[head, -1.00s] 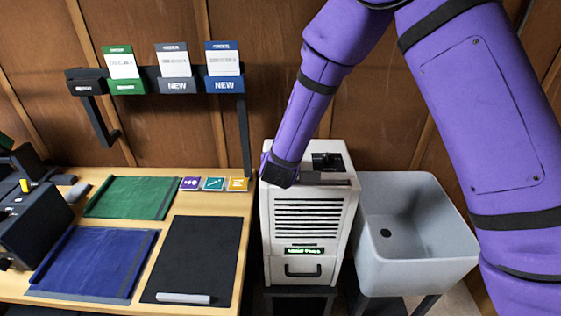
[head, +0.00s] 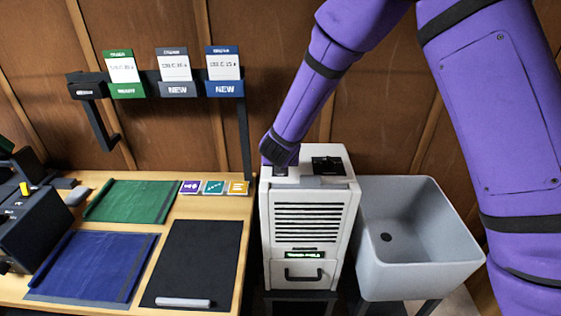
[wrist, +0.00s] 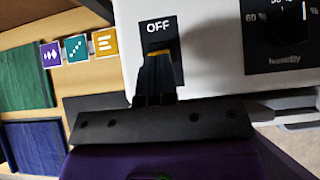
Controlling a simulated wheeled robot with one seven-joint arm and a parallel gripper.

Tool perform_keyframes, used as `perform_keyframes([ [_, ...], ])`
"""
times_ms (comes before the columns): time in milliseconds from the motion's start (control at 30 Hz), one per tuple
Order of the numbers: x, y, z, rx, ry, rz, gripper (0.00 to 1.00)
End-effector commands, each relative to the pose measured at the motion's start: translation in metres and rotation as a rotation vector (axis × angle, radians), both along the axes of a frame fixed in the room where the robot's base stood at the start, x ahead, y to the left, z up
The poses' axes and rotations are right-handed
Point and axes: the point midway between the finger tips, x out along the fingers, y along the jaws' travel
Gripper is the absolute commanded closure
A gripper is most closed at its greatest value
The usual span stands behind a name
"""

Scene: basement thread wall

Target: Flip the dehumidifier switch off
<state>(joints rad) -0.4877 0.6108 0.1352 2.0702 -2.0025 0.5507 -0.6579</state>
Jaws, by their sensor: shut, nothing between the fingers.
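The white dehumidifier (head: 347,215) stands between the table and the sink. In the wrist view its top (wrist: 205,40) carries a black switch plate (wrist: 174,34) with a white OFF label above a yellow-orange line. My gripper (wrist: 157,62) is shut and empty, its dark fingers lying over the lower part of the plate, tips just below the yellow-orange line. The fingers hide most of the switch; I cannot tell its position or whether they touch it. In the head view my wrist hangs over the top's left side.
A black humidity dial panel (head: 328,164) sits right of the switch on the same top. A grey sink (head: 420,270) stands to the right. The wooden table (head: 205,205) on the left holds green, blue and black mats. A card rack (head: 155,80) hangs on the wall behind.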

Motion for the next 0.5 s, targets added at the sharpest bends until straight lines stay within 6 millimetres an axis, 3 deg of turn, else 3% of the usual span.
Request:
perform_keyframes([
  [500, 0.0068, -0.0007, 0.0027, 0.004, 0.123, -0.001, 1.0],
])
